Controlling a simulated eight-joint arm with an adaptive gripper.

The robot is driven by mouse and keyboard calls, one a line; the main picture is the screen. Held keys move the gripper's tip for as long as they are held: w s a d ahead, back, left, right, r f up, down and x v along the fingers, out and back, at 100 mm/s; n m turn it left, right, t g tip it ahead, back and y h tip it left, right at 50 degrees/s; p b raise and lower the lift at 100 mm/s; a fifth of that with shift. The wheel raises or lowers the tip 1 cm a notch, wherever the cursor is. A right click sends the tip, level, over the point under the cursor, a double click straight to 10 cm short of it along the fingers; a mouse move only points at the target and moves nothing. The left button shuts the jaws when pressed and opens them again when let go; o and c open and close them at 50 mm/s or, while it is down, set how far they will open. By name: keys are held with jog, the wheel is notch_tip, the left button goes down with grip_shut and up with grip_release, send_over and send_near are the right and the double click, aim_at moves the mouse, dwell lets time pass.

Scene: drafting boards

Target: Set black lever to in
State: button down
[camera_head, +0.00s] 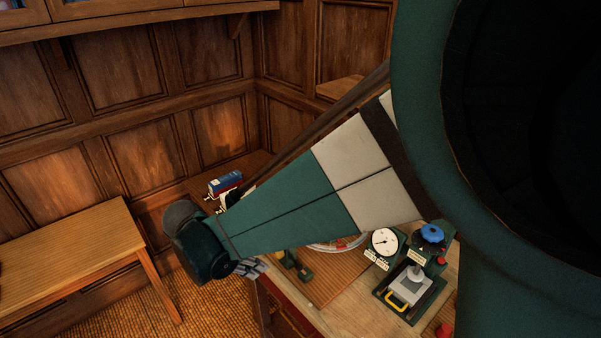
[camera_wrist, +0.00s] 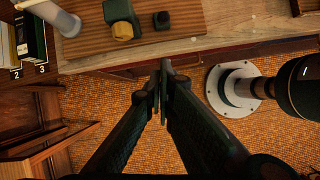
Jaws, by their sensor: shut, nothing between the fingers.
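My gripper (camera_wrist: 163,88) is shut and empty in the wrist view, pointing toward the front edge of the desk (camera_wrist: 190,52). In the head view my gripper (camera_head: 256,268) shows small at the desk's near left corner, partly behind my arm. A dark green block with a yellow part (camera_wrist: 121,24) and a small black knob (camera_wrist: 161,20) sit on a slatted board beyond the fingertips, apart from them. I cannot tell whether the black knob is the lever's end. A dark green fixture (camera_head: 292,262) stands right of my gripper in the head view. No lever's position can be read.
A gauge (camera_head: 384,242), a blue knob (camera_head: 432,233) and a press-like device with a yellow handle (camera_head: 397,302) stand at the desk's right. A wooden side table (camera_head: 70,250) stands left. Binders (camera_wrist: 31,38) and a pale cylinder (camera_wrist: 55,18) are at the wrist view's upper left.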

jog(key=shift+d+f, duration=0.1)
jog(key=shift+f, duration=0.05)
jog(key=w+d+f, duration=0.5)
jog(key=d+f, duration=0.1)
jog(key=f, duration=0.1)
jog(key=shift+d+f, duration=0.35)
dwell(0.6)
jog(key=shift+w+d+r+g+y, duration=0.25)
jog(key=shift+w+r+g+y, duration=0.1)
jog(key=shift+r+g+y, duration=0.05)
dwell(0.6)
jog(key=w+d+r+g+y+b, duration=0.1)
jog(key=w+d+r+g+y, duration=0.1)
jog(key=w+d, duration=0.3)
jog(key=shift+w+d+r+b, duration=0.35)
jog(key=shift+d+r, duration=0.05)
jog(key=shift+r, duration=0.05)
dwell(0.7)
